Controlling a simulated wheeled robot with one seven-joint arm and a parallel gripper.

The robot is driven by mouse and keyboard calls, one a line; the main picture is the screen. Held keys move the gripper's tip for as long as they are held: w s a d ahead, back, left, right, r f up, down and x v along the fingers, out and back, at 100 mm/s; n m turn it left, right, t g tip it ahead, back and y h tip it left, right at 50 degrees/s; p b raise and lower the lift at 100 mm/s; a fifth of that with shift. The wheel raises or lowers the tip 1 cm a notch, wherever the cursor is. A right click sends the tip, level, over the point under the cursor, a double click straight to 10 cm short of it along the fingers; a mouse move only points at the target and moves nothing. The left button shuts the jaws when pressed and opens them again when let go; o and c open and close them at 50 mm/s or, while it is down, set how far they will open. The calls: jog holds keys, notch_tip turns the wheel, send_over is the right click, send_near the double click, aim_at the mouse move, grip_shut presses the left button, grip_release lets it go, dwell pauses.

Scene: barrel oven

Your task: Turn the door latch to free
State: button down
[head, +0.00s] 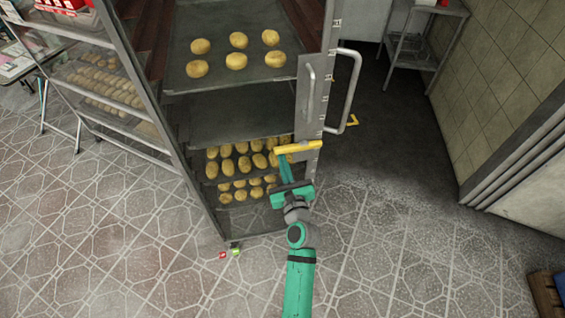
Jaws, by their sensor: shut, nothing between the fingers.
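The door latch appears to be the yellow bar (304,146) low on the right front edge of the tall rack. It lies close to level, its right end a little higher. My gripper (283,158), teal, reaches up from below with its fingers shut and empty. The fingertips are at the left part of the yellow bar; I cannot tell whether they touch it. The fingertips themselves are partly hidden behind or against the bar.
The metal rack (199,123) holds trays of round buns. A large grey handle (348,91) sticks out at its right. A second rack (101,88) stands left. A tiled wall (510,75) and a small metal stand (408,45) are right.

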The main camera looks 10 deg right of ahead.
jog(key=s+f, duration=0.3)
jog(key=s, duration=0.8)
jog(key=shift+f, duration=0.3)
jog(key=shift+a, duration=0.1)
jog(key=s+a+f+n+g+h, duration=0.1)
jog(key=s+a+f+n, duration=0.2)
jog(key=s+n, duration=0.55)
jog(key=s+a+f+n+g, duration=0.2)
jog(key=s+a+n, duration=0.2)
jog(key=s+n, duration=0.4)
jog(key=s+a+r+n, duration=0.3)
jog(key=s+r+n, duration=0.1)
jog(key=s+n, duration=0.3)
jog(key=s+a+r+n+y, duration=0.1)
jog(key=s+a+r+n, duration=0.2)
jog(key=s+n, duration=0.5)
jog(key=r+n, duration=0.1)
jog(key=n, duration=0.2)
jog(key=shift+a+t, duration=0.2)
jog(key=shift+t, duration=0.1)
